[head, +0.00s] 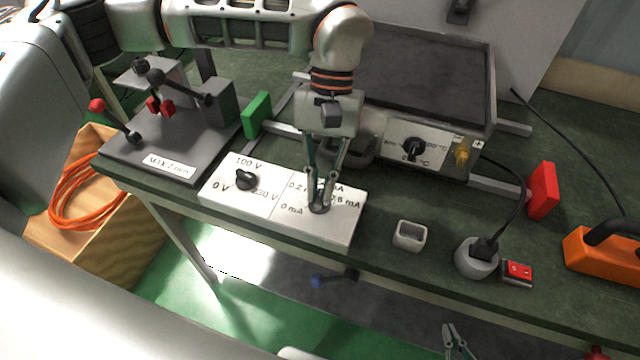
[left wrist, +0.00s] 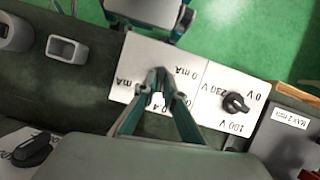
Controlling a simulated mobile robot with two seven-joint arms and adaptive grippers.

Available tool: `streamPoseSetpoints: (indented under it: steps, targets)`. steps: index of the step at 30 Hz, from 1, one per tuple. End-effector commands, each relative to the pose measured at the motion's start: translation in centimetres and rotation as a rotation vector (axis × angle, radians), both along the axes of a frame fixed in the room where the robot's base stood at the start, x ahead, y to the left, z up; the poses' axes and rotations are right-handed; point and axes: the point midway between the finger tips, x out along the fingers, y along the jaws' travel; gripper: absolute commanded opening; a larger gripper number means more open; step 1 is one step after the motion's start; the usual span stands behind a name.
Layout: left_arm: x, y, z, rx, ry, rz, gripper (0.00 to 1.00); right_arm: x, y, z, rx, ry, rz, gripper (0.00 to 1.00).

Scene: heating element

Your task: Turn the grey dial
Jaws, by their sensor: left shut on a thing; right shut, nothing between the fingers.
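The white control panel (head: 285,222) lies along the front of the green bench. Its left half has a black knob (head: 246,180) with voltage marks, and its right half has mA marks. My left gripper (head: 319,205) reaches down onto the mA half, its fingers shut on the grey dial there, which they mostly hide. In the left wrist view the fingertips (left wrist: 158,76) meet over the mA marks, and the dial's pointer setting cannot be made out. My right gripper (head: 456,345) is shut and empty at the bottom of the head view, away from the panel and in front of the bench.
A heating plate (head: 425,75) with a black knob (head: 415,150) stands behind. A lever device (head: 170,130) is at left. A small grey cup (head: 410,236), a round socket with a plug (head: 477,258) and a red switch (head: 517,272) lie right of the panel.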

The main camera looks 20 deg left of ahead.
Motion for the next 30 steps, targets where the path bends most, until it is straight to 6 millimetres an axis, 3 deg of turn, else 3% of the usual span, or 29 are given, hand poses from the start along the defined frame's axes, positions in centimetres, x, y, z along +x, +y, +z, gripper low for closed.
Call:
streamPoseSetpoints:
  steps: [9, 24, 25, 26, 30]
  targets:
    - [0.02, -0.07, -0.08, 0.001, -0.001, -0.105, 0.00, -0.35, 0.00, -0.19, -0.001, 0.005, 0.001, 0.00]
    - [0.01, -0.09, -0.08, 0.000, -0.001, -0.122, 0.00, -0.63, -0.01, -0.53, -0.001, 0.014, 0.001, 0.00]
    - [0.01, -0.09, -0.08, 0.000, -0.001, -0.122, 0.15, -0.63, -0.01, -0.55, -0.001, 0.014, 0.001, 0.00]
    - [0.01, -0.09, -0.08, 0.000, -0.001, -0.122, 0.23, -0.63, -0.01, -0.56, -0.001, 0.014, 0.001, 0.00]
    - [0.00, -0.09, -0.06, 0.001, 0.000, -0.121, 0.26, -0.52, 0.00, -0.54, -0.002, 0.012, 0.001, 0.00]
